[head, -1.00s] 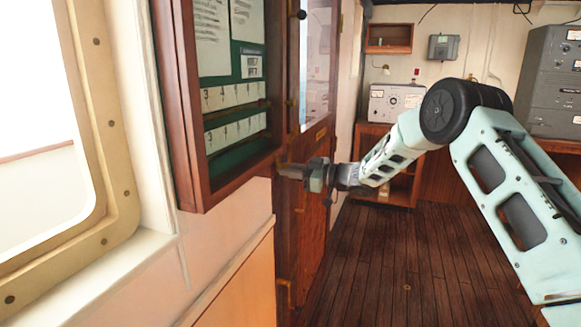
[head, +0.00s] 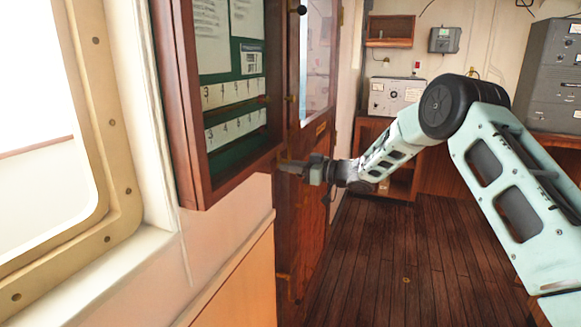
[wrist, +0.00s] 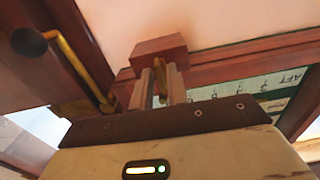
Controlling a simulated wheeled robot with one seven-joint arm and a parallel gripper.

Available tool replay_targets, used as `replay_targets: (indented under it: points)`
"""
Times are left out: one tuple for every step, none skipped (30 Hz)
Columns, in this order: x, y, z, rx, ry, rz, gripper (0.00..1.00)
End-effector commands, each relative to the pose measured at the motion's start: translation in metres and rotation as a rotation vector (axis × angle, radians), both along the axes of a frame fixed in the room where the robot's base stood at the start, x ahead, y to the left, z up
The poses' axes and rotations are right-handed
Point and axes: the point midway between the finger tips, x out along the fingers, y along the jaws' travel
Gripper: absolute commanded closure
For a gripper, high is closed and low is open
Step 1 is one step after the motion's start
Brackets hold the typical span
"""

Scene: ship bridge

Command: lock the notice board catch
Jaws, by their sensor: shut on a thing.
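The notice board (head: 172,110) is a dark wooden frame around a green panel with papers and number strips, on the wall left of centre in the head view. Its frame edge also shows in the wrist view (wrist: 225,70). A narrow brass catch (wrist: 160,85) stands by a small wooden block (wrist: 158,48) at the frame's edge. My gripper (wrist: 161,88) is shut on the brass catch, one finger on each side. In the head view my gripper (head: 286,166) is at the board's lower right corner, and the catch is too small to make out.
A wooden door (head: 312,150) with a window stands just beyond the board. The wrist view shows a brass handle (wrist: 78,65) and a dark knob (wrist: 30,42) close to my gripper. Plank floor (head: 400,250) is clear. A desk with equipment (head: 395,95) stands at the back.

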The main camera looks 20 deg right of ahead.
Motion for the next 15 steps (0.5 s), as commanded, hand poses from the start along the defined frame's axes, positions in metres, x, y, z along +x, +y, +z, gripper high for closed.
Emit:
replay_targets:
  points:
    - [0.0,-0.001,-0.003,-0.003,0.005,-0.001,0.76]
    - [0.0,-0.001,-0.003,-0.002,0.004,-0.001,0.73]
    - [0.0,-0.001,-0.002,-0.003,0.003,-0.001,0.73]
    - [0.0,-0.001,-0.002,-0.003,0.003,-0.001,0.73]
    - [0.0,-0.001,-0.002,-0.002,0.003,-0.001,0.73]
    - [0.0,-0.001,-0.002,-0.002,0.003,-0.001,0.73]
    - [0.0,-0.001,-0.002,-0.002,0.001,-0.001,0.73]
    - [0.0,-0.001,-0.001,-0.002,0.001,-0.001,0.73]
    - [0.0,-0.001,-0.001,-0.002,0.001,-0.001,0.73]
    - [0.0,-0.001,-0.001,-0.002,0.001,-0.001,0.73]
    - [-0.001,-0.002,-0.001,-0.002,0.001,-0.001,0.73]
    - [-0.002,-0.004,-0.002,-0.002,0.001,-0.001,0.73]
    - [-0.003,-0.006,-0.002,-0.002,0.0,-0.001,0.73]
    - [-0.005,-0.008,-0.002,-0.001,0.0,-0.001,0.73]
    - [-0.008,-0.013,-0.003,-0.001,0.0,-0.002,0.73]
